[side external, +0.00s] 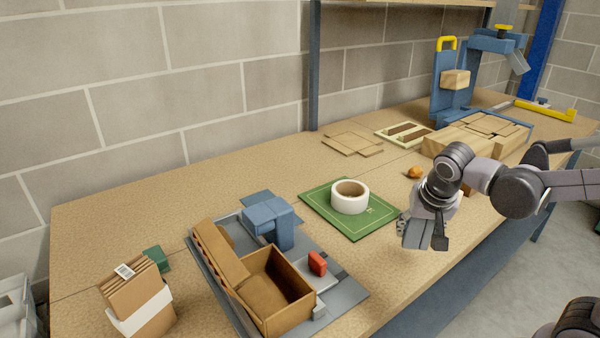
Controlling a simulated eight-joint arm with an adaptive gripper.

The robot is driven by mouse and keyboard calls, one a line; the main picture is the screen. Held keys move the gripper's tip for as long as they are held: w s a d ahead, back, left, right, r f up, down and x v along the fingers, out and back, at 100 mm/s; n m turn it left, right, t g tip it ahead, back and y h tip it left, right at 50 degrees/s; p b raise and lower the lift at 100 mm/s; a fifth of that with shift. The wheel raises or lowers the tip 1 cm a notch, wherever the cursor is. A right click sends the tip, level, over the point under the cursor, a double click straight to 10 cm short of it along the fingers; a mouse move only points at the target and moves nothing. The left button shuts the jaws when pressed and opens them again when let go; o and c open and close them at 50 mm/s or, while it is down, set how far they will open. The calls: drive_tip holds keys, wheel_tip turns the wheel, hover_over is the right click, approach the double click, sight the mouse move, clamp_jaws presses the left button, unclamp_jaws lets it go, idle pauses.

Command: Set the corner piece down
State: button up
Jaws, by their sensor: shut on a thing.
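My gripper (426,242) hangs at the right over the front part of the bench, pointing down. It is shut on a small grey piece (402,226), which shows only in part at the left side of the fingers. I take this to be the corner piece; its full shape is hidden by the fingers. The gripper is to the right of the green mat (324,212), close to its right corner. I cannot tell whether the piece touches the bench top.
A white tape roll (350,204) stands on the mat. A small orange object (414,172) lies behind my gripper. An open cardboard box (262,290) sits in a grey-blue fixture at front left. Wooden blocks (450,146) and a blue press (446,100) stand at back right.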

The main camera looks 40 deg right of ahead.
sight(405, 246)
drive_tip(key=shift+w+a+f, duration=0.55)
drive_tip(key=shift+a, duration=0.15)
drive_tip(key=shift+f, duration=2)
drive_tip(key=shift+f, duration=0.1)
drive_tip(key=o, duration=0.7)
drive_tip(key=shift+o, duration=0.2)
drive_tip(key=v, duration=1.2)
drive_tip(key=shift+d, duration=0.1)
drive_tip(key=shift+x, duration=6)
